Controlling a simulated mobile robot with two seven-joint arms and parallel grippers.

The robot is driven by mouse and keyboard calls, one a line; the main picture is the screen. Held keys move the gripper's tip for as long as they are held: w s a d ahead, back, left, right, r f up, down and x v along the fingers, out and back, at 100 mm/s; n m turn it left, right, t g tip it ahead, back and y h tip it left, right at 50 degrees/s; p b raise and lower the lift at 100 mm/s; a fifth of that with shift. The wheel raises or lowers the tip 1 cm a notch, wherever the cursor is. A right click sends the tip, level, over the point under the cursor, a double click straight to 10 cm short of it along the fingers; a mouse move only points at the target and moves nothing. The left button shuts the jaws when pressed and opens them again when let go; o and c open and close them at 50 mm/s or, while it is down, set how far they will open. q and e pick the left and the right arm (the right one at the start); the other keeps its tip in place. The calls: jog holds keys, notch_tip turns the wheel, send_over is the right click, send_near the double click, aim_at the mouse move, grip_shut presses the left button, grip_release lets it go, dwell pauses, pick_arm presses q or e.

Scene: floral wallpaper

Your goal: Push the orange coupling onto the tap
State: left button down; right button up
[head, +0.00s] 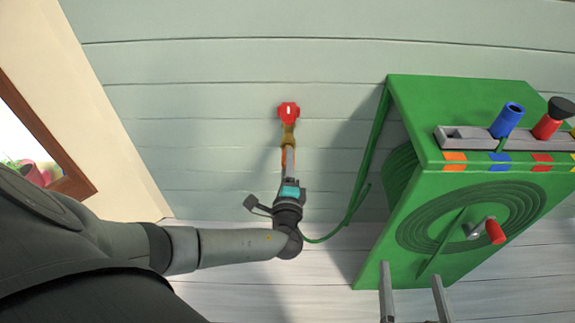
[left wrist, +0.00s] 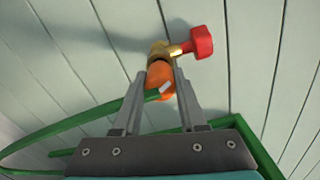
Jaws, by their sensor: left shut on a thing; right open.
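The brass tap (head: 288,137) with its red handle (head: 289,112) sticks out from the plank wall. It also shows in the left wrist view (left wrist: 163,51). My left gripper (head: 289,153) is just below the tap, with its fingers shut on the orange coupling (left wrist: 159,76). In the head view the fingers hide most of the coupling. In the left wrist view the coupling's top end is right at the tap's mouth; I cannot tell how far it is on. My right gripper (head: 414,294) is open and empty at the bottom edge of the head view.
A green hose (head: 357,205) runs from the coupling to a green hose reel box (head: 403,235) on the right. The box has a red crank knob (head: 495,231) and a grey rack (head: 470,138) with coloured nozzles on top. A window is at far left.

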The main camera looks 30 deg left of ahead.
pick_arm(q)
jog(key=shift+x, duration=0.75)
jog(key=shift+c, duration=1.9)
grip_release()
jog(key=p+v, duration=0.4)
jog(key=v, duration=1.1)
jog(key=shift+p, duration=0.35)
jog(key=shift+s, duration=0.2)
